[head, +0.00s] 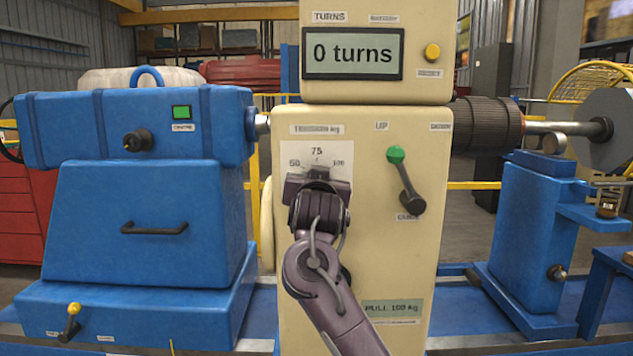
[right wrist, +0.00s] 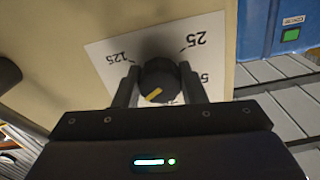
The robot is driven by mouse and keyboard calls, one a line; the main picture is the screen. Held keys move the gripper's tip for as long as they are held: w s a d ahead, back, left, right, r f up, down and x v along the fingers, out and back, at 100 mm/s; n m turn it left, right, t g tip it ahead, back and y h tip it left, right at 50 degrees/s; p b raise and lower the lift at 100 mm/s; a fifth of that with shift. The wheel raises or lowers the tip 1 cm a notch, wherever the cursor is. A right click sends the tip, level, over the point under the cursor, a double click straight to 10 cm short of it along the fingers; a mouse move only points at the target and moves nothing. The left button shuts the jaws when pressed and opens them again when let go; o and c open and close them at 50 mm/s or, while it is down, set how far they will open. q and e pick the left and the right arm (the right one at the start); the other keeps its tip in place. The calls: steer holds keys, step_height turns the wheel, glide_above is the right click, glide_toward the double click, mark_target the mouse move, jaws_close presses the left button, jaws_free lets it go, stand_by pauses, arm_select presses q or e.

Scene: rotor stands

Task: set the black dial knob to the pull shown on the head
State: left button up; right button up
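The black dial knob (right wrist: 158,80) sits on a white scale card (head: 335,160) on the cream head (head: 370,250). In the right wrist view its yellow mark points down and left, away from the 25 and roughly toward the side where 100 lies; the 100 is hidden there. In the head view 50, 75 and 100 show above my right gripper (head: 312,185), which covers the knob. In the wrist view the fingers of my right gripper (right wrist: 159,78) lie close against both sides of the knob. A plate (head: 392,307) low on the head reads PULL 100 kg. My left gripper is out of view.
A display (head: 352,53) reads 0 turns, with a yellow button (head: 432,51) beside it. A green-tipped lever (head: 405,180) is right of the dial. A blue tailstock (head: 140,210) stands left and a blue stand (head: 535,230) right.

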steer(key=o, duration=0.5)
steer(key=shift+c, duration=0.2)
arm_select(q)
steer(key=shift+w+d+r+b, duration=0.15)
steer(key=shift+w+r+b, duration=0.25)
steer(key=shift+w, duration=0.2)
arm_select(e)
steer(key=s, duration=0.8)
steer(key=shift+w+f, duration=0.1)
